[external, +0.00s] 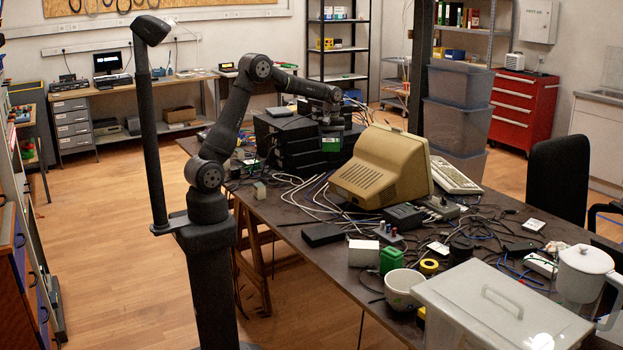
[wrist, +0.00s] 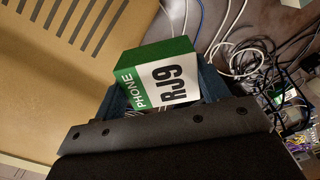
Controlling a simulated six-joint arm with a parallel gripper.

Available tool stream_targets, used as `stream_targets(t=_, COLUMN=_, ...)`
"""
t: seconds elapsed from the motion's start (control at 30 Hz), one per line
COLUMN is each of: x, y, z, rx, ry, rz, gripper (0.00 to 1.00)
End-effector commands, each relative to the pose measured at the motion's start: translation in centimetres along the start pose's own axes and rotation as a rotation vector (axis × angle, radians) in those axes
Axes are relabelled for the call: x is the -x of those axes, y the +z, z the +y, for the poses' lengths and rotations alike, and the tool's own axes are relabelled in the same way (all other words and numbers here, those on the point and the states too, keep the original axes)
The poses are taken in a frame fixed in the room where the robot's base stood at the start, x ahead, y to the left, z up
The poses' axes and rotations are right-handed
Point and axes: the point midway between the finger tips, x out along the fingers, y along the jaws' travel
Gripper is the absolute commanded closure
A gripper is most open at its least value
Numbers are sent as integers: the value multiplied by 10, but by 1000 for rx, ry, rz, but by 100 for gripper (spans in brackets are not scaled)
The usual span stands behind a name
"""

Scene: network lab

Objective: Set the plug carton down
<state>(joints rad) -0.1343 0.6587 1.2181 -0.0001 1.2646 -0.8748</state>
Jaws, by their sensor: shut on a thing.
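The plug carton (wrist: 172,78) is a small green and white box marked "PHONE RJ9" in the wrist view. My gripper (wrist: 160,92) is shut on it, with a dark finger on each side. In the external view the carton shows as a small green patch (external: 331,144) under my gripper (external: 331,133), in front of a stack of black boxes and left of the beige monitor. It appears to be held above the table (external: 285,215). The carton's underside is hidden.
The beige monitor (external: 385,168) stands close to the carton, and its vented case fills the left of the wrist view. Black stacked boxes (external: 285,140) are behind. Loose cables (external: 300,190) cover the table nearby. A black box (external: 322,234) lies near the front edge.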

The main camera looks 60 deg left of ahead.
Motion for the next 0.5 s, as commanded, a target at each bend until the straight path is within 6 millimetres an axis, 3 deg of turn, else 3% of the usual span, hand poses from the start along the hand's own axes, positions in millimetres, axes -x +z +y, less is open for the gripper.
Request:
stream_targets(t=0.03, x=0, y=17, z=22, rx=-52, ry=0, rz=0, gripper=57)
stream_targets(t=0.2, x=0, y=74, z=85, rx=-212, ry=0, rz=0, gripper=57)
stream_targets(t=0.37, x=-1, y=138, z=136, rx=-362, ry=0, rz=0, gripper=57)
stream_targets(t=0.5, x=-1, y=201, z=175, rx=-494, ry=0, rz=0, gripper=57)
